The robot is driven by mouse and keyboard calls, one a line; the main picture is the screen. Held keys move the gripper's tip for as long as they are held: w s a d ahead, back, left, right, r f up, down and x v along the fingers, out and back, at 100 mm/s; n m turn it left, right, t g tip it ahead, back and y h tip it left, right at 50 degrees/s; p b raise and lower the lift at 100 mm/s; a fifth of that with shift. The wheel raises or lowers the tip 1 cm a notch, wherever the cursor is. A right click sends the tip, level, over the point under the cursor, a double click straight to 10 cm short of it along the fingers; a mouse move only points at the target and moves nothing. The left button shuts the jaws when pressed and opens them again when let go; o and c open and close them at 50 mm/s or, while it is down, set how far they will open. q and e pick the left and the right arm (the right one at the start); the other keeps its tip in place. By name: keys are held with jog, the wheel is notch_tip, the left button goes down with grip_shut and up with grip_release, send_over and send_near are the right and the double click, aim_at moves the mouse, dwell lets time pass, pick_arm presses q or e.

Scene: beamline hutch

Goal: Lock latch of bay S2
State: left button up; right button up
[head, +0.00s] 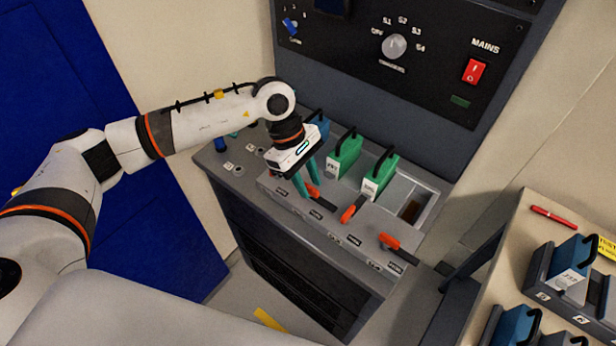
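The bench has a row of bays with orange-handled latches along its front. My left gripper (311,190) reaches down with its teal fingers on either side of an orange latch handle (314,192), which seems to be the S2 latch; the small bay labels are not readable. The fingers stand apart, and I see no clear grip on the handle. This latch's dark end points to the lower right. Behind it stand a blue module (318,128), partly hidden by my gripper, and a green module (343,156). My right gripper is not in view.
A second green module (379,177) and an empty bay (411,209) lie to the right. Their latches (352,208) (391,242) are turned differently from each other. A panel with a dial (394,46) and a red mains switch (474,71) rises behind. A shelf (515,235) with blue modules stands right.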

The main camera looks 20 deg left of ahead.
pick_arm(q)
jog(key=shift+f, duration=0.2)
grip_shut()
